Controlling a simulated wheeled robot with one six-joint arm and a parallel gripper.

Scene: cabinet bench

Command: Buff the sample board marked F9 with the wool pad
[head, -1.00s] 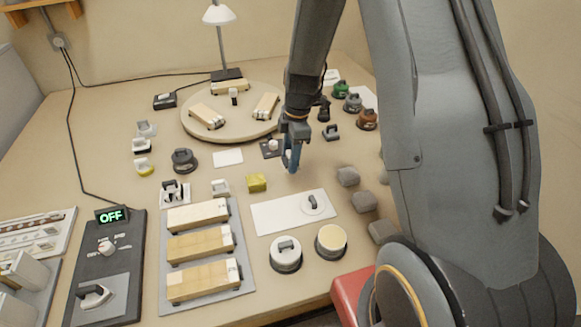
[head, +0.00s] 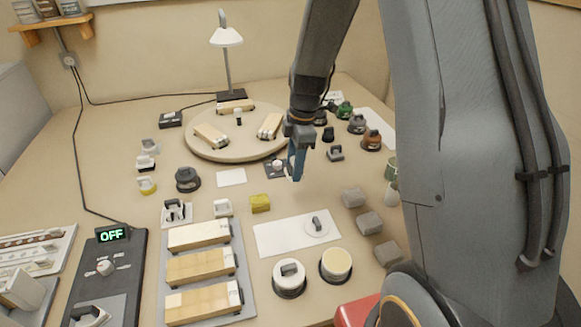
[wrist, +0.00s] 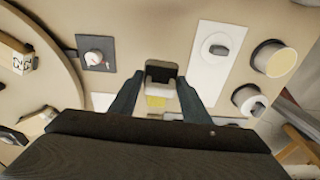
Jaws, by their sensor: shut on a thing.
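My gripper (head: 295,168) hangs above the middle of the bench, its blue fingers pointing down. In the wrist view its fingers (wrist: 160,82) are shut on a small pale block with a dark top (wrist: 161,72); I cannot tell whether it is the wool pad. Pale wooden sample boards lie on a grey tray, at the back (head: 199,236), middle (head: 200,265) and front (head: 200,299). More boards lie on the round turntable (head: 205,152).
A yellow block (head: 260,203) lies below and left of my gripper. A white sheet (head: 275,240) bears a round pad with a grey handle (head: 316,225). Two round pots (head: 289,278) (head: 336,264) stand in front. Grey blocks (head: 369,223) line the right. A control panel (head: 120,270) reads OFF.

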